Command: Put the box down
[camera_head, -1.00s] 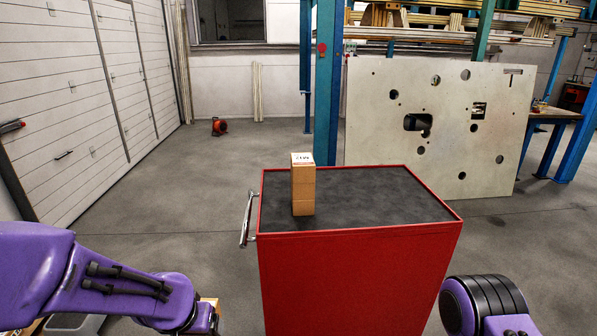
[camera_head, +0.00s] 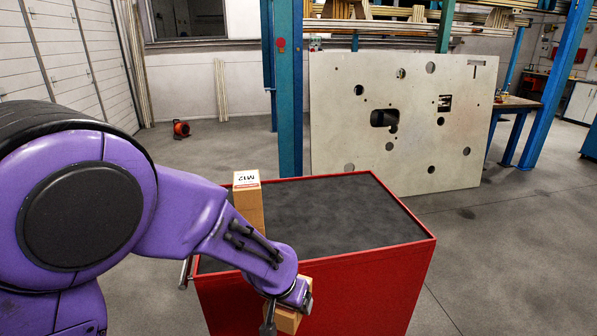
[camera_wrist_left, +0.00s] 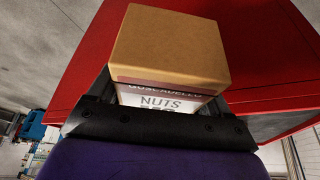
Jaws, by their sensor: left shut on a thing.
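My left gripper (camera_head: 287,311) is shut on a cardboard box (camera_head: 286,321), low in front of the red cabinet's near side. My wrist covers part of this box in the head view. In the left wrist view the held box (camera_wrist_left: 170,45) sits between the fingers, with a white label reading "NUTS" and the red cabinet behind it. The red cabinet (camera_head: 345,285) has a dark top with a raised red rim. Another tall cardboard box (camera_head: 248,205), labelled on top, stands upright on that top at the left. My right gripper is not in view.
The middle and right of the dark cabinet top (camera_head: 340,215) are clear. A large pale panel with holes (camera_head: 400,120) and a blue post (camera_head: 288,90) stand behind the cabinet. A metal handle (camera_head: 186,272) is on the cabinet's left side.

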